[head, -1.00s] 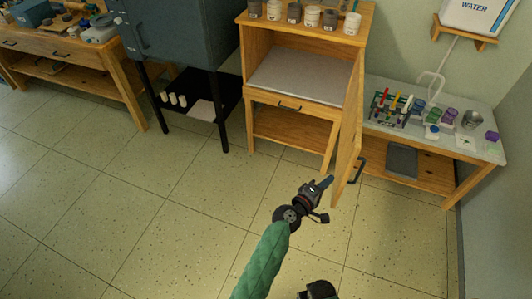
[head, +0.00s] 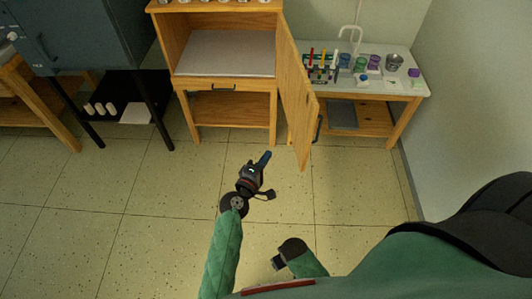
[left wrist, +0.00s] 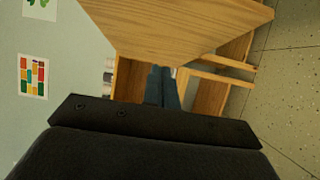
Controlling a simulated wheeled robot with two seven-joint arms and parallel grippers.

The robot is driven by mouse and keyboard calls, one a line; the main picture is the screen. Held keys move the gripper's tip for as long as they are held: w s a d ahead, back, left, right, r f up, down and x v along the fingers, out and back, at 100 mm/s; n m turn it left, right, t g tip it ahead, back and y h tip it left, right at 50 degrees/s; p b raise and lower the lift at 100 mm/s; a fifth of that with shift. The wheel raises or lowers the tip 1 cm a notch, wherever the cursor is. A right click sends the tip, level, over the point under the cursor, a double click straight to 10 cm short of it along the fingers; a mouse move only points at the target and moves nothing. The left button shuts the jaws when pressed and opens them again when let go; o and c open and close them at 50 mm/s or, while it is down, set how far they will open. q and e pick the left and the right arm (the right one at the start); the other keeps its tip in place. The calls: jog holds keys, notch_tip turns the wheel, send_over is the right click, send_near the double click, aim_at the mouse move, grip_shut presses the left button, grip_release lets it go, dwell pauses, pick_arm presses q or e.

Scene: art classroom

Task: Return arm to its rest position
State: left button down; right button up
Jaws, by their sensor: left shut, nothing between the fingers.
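My left gripper (head: 262,163) is shut and empty, with its blue-grey fingertips together, in mid-air in front of the wooden cabinet. In the left wrist view its fingers (left wrist: 163,88) point toward the cabinet's wooden panels. My green-sleeved left arm (head: 222,250) reaches up from the bottom of the head view. My right gripper does not show clearly; a dark joint and green parts of my body show at lower right.
The wooden cabinet (head: 182,55) stands ahead with its door (head: 296,95) swung open to the right of my gripper. A low table (head: 412,85) with markers and jars stands at right. A dark blue cabinet (head: 95,35) is at left. The tiled floor (head: 110,220) is clear.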

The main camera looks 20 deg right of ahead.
pick_arm(q)
jog(key=s+a+b, duration=0.1)
jog(key=s+a, duration=0.2)
jog(key=s, duration=0.3)
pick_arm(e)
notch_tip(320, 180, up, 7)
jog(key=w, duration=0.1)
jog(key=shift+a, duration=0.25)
